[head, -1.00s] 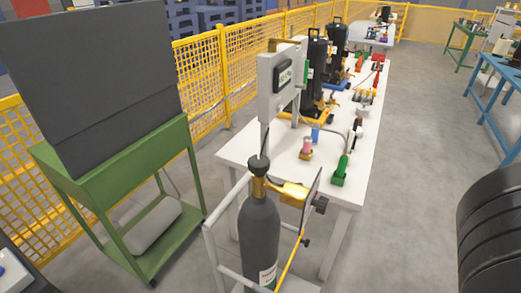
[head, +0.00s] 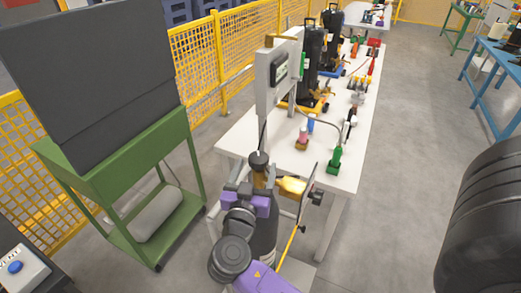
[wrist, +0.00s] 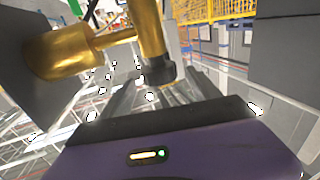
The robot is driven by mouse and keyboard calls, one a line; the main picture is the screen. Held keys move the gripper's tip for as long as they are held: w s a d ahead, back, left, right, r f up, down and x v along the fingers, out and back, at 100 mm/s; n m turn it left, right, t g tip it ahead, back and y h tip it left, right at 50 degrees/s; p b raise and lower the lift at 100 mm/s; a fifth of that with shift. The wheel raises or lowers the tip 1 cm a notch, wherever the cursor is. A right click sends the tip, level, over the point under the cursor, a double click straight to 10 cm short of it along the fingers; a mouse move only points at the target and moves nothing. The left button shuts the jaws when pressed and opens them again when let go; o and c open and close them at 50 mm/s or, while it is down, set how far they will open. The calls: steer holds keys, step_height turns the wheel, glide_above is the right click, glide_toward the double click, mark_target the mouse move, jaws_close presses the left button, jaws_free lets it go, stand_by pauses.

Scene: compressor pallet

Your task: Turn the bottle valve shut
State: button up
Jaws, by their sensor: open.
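The dark gas bottle (head: 264,232) stands upright in front of the white table, partly hidden by my arm. Its black valve knob (head: 259,160) sits on top of the brass valve body (head: 262,178). A brass regulator (head: 292,186) sticks out to the right. My gripper (head: 250,185) is at the bottle's neck, just left of and below the knob. In the wrist view the brass valve body (wrist: 152,35) and its dark end (wrist: 158,72) are in front of my open gripper (wrist: 165,95). I cannot tell whether the fingers touch it.
A white table (head: 235,143) with fittings and a grey display box (head: 276,75) stands behind the bottle. A green stand (head: 130,170) with a dark panel is at left. A black ribbed object (head: 495,210) is at right. The floor between table and ribbed object is clear.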

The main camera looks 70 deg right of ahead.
mark_target(260, 153)
steer(key=p+x, duration=0.2)
steer(key=x, duration=0.5)
steer(key=c, duration=1.4)
steer(key=shift+o, duration=0.2)
steer(key=shift+f, duration=0.1)
